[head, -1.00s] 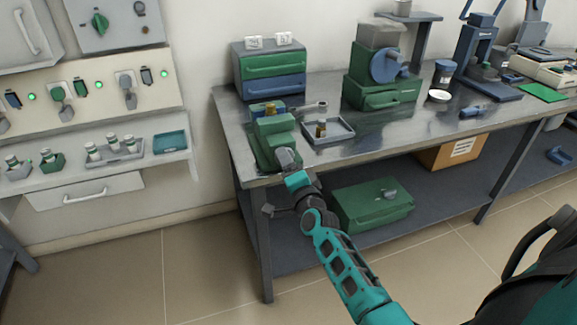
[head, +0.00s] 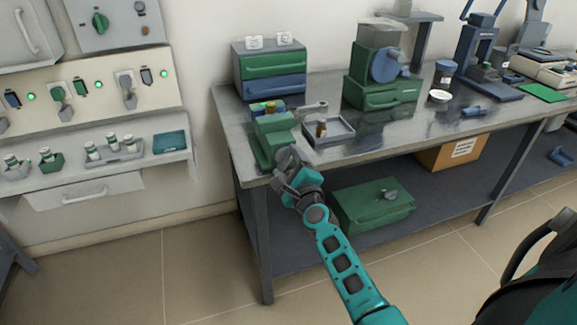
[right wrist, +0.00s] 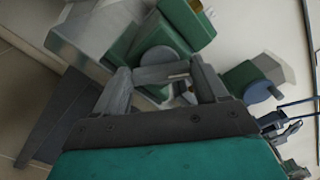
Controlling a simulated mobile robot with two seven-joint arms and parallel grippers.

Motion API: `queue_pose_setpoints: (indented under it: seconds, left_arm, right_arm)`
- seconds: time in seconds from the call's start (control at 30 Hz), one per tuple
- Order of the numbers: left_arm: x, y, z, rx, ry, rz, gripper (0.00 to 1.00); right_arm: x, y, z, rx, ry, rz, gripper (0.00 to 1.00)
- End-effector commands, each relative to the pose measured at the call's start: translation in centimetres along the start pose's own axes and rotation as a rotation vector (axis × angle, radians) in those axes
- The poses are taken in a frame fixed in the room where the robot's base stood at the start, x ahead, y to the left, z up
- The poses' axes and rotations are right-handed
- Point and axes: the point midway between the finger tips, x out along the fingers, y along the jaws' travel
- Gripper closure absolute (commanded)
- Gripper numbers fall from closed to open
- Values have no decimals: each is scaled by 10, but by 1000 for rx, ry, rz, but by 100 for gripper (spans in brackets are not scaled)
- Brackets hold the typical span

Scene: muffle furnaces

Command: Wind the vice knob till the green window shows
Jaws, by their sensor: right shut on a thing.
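The green vice (head: 272,138) stands at the left front corner of the metal bench. Its green body also shows at the top of the right wrist view (right wrist: 187,24). My right gripper (head: 290,160) is at the vice's front end, just over the bench edge. In the right wrist view, the right gripper (right wrist: 160,72) has its fingers on either side of the grey vice knob (right wrist: 162,73), shut on it. The fingers hide part of the knob. I cannot make out a green window. My left gripper is not in view.
A grey tray (head: 342,139) with a small brass-coloured piece lies just right of the vice. A green and blue drawer box (head: 271,88) stands behind it. A green case (head: 350,212) sits on the lower shelf. The floor in front is clear.

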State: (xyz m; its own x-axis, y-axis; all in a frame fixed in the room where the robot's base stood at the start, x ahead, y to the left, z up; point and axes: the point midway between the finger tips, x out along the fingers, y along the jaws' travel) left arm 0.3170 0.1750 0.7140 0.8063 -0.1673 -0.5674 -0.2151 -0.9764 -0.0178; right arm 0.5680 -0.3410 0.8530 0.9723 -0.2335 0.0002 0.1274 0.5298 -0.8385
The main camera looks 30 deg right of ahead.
Motion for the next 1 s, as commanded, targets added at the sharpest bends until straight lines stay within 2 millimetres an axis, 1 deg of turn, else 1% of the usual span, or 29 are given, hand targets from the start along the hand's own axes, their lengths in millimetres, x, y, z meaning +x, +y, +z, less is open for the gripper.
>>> queue_pose_setpoints:
  seconds: [0.1, 0.3, 0.57, 0.9, 0.93, 1.0]
  left_arm:
    - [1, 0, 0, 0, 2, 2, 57]
    - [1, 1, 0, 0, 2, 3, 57]
    - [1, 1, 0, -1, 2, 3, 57]
    - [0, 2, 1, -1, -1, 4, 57]
    - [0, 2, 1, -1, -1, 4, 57]
    - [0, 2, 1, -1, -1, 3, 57]
  right_arm:
    - [0, 0, 0, 69, 0, -1, 58]
    - [0, -1, 0, 142, -1, -1, 58]
    - [0, -1, 0, 176, -1, -1, 58]
    - [0, -2, 0, 176, -1, -1, 58]
    - [0, -2, 0, 175, -1, -1, 25]
    - [0, -2, 0, 175, -1, -1, 18]
